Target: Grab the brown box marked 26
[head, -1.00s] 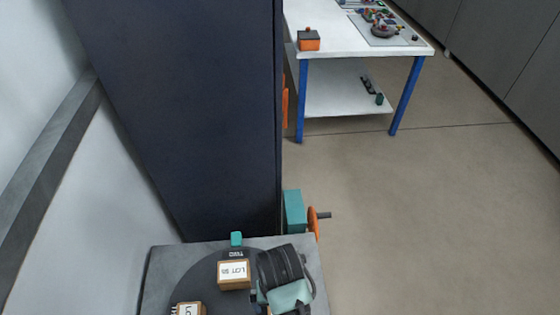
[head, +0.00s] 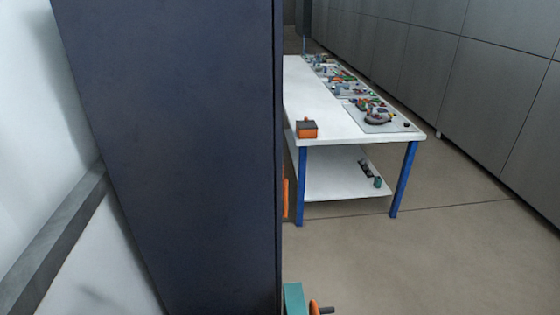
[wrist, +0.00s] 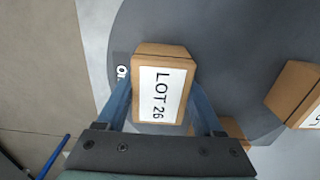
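The brown box marked LOT 26 (wrist: 161,95) shows in the wrist view, label towards the camera, over a dark grey round surface (wrist: 225,40). My gripper (wrist: 162,88) has its blue fingers on either side of the box, very close to its sides. I cannot tell whether they press on it, or whether the box rests on the surface. The fingertips are partly hidden by the box. In the head view now, neither the box nor my gripper shows.
Another brown box (wrist: 295,95) stands at the right of the wrist view, and a third (wrist: 232,130) is partly hidden behind my right finger. In the head view, a tall dark panel (head: 170,150) stands left of a white table (head: 330,115). Open floor (head: 440,250) lies at right.

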